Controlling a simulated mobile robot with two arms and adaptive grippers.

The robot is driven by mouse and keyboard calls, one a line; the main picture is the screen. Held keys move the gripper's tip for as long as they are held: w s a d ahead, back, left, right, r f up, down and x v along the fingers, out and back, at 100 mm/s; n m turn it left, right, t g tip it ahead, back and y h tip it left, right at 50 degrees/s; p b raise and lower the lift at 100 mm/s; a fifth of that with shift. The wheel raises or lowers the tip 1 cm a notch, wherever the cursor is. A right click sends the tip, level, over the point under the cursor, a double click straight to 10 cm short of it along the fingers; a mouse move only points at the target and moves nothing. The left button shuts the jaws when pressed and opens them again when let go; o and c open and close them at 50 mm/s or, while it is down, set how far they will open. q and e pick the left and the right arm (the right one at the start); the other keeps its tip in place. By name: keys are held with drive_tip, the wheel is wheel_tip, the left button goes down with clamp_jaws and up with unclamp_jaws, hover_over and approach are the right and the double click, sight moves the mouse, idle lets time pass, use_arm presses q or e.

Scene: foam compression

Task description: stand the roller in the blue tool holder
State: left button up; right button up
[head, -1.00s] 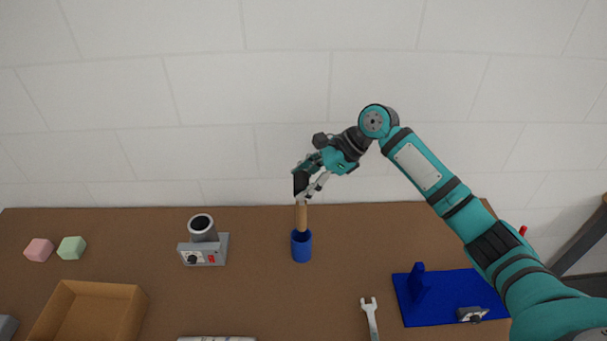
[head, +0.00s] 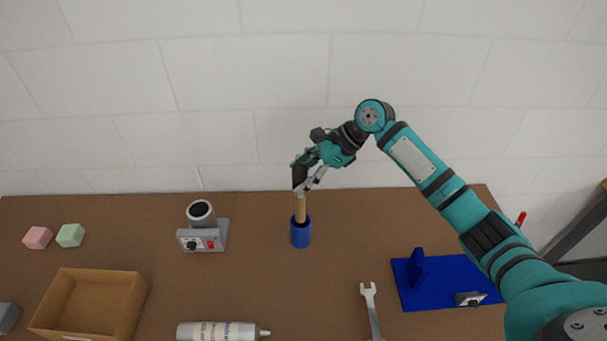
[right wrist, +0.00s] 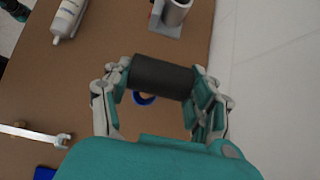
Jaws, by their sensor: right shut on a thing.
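The roller has a dark cylindrical head (right wrist: 162,77) and a wooden handle (head: 300,208). My right gripper (head: 305,184) is shut on the dark head, with fingers at both ends of it in the right wrist view (right wrist: 160,88). The handle points down, close to upright, and its lower end appears to be inside the rim of the blue tool holder (head: 300,235). How deep it goes is hidden. The holder's blue rim (right wrist: 143,99) shows partly behind the head in the right wrist view. My left gripper is not in view.
A grey device with a cylinder (head: 203,230) stands left of the holder. Pink (head: 37,237) and green (head: 70,235) blocks, a cardboard box (head: 60,305), a white tube (head: 218,331), a wrench (head: 371,308) and a blue stand (head: 415,290) are farther off. The table around the holder is clear.

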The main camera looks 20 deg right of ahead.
sight(303, 201)
drive_tip(key=shift+f, duration=4.5)
drive_tip(key=o, duration=1.4)
drive_tip(key=shift+f, duration=0.1)
drive_tip(key=v, duration=1.2)
drive_tip(key=shift+s, duration=0.1)
